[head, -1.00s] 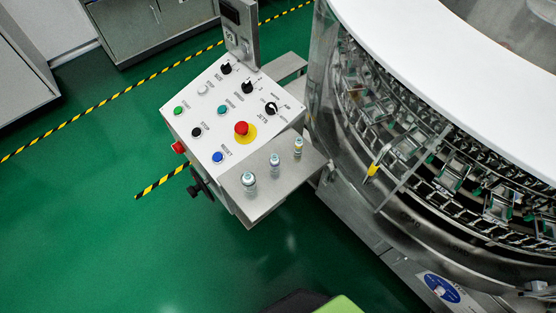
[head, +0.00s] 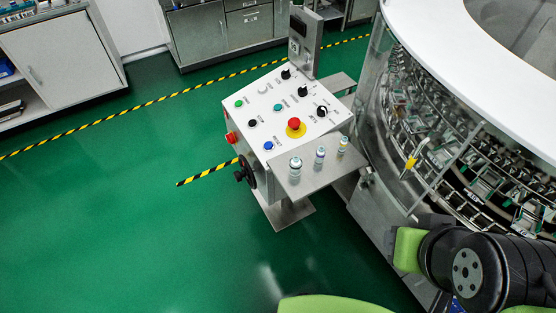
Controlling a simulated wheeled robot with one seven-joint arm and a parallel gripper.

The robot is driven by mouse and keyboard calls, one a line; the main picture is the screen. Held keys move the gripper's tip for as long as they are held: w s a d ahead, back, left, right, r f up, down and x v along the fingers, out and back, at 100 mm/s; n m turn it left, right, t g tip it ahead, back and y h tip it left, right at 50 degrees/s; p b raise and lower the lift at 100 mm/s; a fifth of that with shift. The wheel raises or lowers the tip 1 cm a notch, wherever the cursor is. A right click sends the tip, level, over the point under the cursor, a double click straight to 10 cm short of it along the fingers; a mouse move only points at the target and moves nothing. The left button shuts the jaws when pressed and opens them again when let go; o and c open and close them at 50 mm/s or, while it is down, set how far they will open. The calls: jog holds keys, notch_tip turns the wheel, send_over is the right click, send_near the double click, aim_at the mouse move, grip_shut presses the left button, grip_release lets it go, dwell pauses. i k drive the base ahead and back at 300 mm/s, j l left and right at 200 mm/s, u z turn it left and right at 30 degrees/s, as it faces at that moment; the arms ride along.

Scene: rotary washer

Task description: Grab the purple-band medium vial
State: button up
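Three small vials stand upright in a slanting row on the metal shelf (head: 309,181) at the front of the control panel. The middle vial (head: 320,156) is medium-sized and seems to carry a purple band. The largest vial (head: 295,167), with a light blue-green band, stands to its left. The smallest vial (head: 342,146), with a yellowish band, stands to its right. The vials stand apart from each other. Black and green links of my arm fill the lower right, well away from the vials. My gripper's fingers are not seen.
The white control panel (head: 270,105) has several knobs, buttons and a red emergency stop (head: 294,124) just behind the shelf. The large round washer (head: 400,125) stands close to the right. Green floor (head: 130,230) is open at left and front. Cabinets line the back.

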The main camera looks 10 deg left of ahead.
aim_at(321, 153)
jog(key=u, duration=0.45)
jog(key=i+j+u, duration=0.1)
jog(key=i+j, duration=0.25)
jog(key=i+j+u, duration=0.15)
jog(key=i+j, duration=0.2)
jog(key=i, duration=0.2)
